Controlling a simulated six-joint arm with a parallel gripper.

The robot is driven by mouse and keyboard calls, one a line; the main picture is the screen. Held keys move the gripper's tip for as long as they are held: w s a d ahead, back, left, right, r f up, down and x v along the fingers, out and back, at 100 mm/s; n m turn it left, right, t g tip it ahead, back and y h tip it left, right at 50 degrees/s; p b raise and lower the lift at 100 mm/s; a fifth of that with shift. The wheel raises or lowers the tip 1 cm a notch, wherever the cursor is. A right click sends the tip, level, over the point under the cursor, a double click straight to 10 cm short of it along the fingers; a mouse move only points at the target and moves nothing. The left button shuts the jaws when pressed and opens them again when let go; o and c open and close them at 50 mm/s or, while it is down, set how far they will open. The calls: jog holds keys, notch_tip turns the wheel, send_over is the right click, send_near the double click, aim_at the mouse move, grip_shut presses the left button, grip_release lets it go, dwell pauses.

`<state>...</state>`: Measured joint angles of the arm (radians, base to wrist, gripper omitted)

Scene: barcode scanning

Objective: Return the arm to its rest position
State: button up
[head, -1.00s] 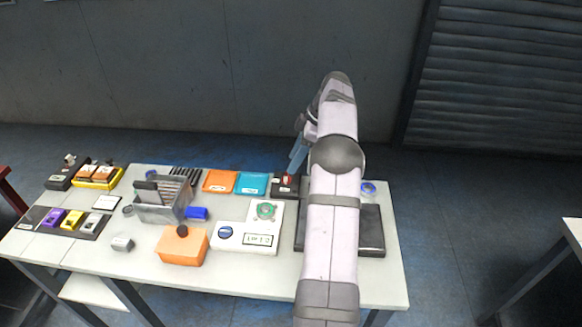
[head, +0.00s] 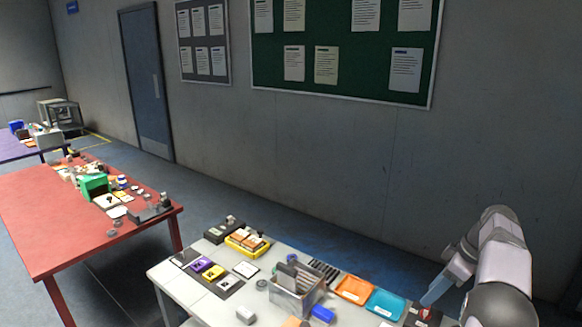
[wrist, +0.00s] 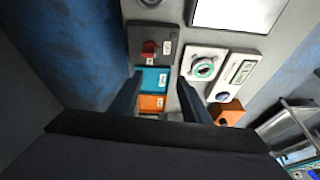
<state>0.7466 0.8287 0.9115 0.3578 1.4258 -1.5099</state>
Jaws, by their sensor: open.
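My arm (head: 498,262) rises at the right edge of the head view, its upper part bent over the far right of the white table (head: 205,297). My gripper (head: 430,297) points down and to the left there. In the wrist view my gripper (wrist: 160,92) shows two dark fingers set well apart, with nothing between them but the table scene below. Under it lie a teal tray (wrist: 150,80), an orange tray (wrist: 151,103) and a dark box with a red switch (wrist: 150,47). The gripper is above these and apart from them.
A metal bin (head: 297,286) stands on the white table. A red table (head: 60,222) with clutter is at the left. Space above the tables is clear.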

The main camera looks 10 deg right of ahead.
jog(key=s+a+f+m+g+h, duration=0.1)
jog(key=s+a+m, duration=0.15)
jog(key=a, duration=0.65)
jog(key=s+a+m+g, duration=0.1)
jog(key=s+a+m, duration=0.15)
jog(key=a, duration=0.75)
jog(key=s+a+f+m+h, duration=0.1)
jog(key=s+a+f, duration=0.1)
jog(key=s+a, duration=0.3)
jog(key=s+a+f+m+h+p, duration=0.1)
jog(key=s+a, duration=0.5)
jog(key=s, duration=0.7)
jog(key=shift+s+a+f+m+g, duration=0.35)
jog(key=shift+f+m, duration=0.25)
jog(key=shift+f, duration=0.75)
